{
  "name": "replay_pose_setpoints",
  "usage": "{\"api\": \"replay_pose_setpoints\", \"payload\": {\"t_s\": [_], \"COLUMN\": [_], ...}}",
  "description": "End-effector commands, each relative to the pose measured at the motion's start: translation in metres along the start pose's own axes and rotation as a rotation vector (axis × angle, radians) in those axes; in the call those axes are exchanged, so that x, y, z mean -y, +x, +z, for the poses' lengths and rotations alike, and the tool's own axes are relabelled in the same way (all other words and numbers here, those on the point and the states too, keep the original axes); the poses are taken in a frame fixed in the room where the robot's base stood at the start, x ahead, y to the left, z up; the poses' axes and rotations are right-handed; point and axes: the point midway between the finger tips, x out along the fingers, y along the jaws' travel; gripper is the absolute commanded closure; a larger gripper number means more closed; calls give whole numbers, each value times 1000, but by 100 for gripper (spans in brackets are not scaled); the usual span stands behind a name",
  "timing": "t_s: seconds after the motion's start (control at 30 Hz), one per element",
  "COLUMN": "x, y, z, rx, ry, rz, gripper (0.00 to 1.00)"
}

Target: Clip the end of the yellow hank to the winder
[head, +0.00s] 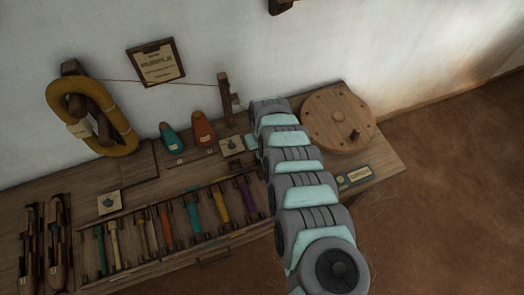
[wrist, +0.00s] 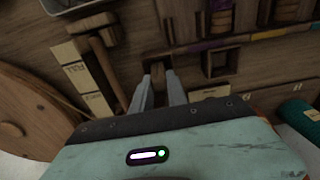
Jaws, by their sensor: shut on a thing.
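The yellow hank (head: 60,105) hangs as a thick ring on a wooden peg at the left in the head view, with a paper tag on it. The wooden wheel (head: 338,118) with a crank knob, which looks like the winder, lies at the right end of the bench. It also shows at the left of the wrist view (wrist: 28,122). My gripper (wrist: 158,88) points at the bench beside the wheel, its fingers closed around a small wooden piece (wrist: 158,72). In the head view my arm hides the gripper. I cannot tell if any yarn is between the fingers.
A thin dark red line runs from the hank's peg past a sign (head: 156,62) to a wooden post (head: 226,100). A teal cone (head: 171,138) and an orange cone (head: 203,130) stand on the bench. A compartmented tray (head: 167,260) holds several coloured bobbins. Shuttles (head: 55,240) lie far left.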

Motion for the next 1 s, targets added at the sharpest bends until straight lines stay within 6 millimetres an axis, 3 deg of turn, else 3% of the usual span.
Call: {"api": "replay_pose_setpoints", "payload": {"t_s": [0.07, 0.1, 0.4, 0.57, 0.77, 1.0], "x": [0, 0, 0, 0, 0, 0], "y": [0, 0, 0, 0, 0, -1], "z": [0, 0, 0, 0, 0, 0], "rx": [0, 0, 0, 0, -1, 0], "ry": [0, 0, 0, 0, 0, 0], "rz": [0, 0, 0, 0, 0, 0], "gripper": [100, 79, 56, 56, 41, 41]}}
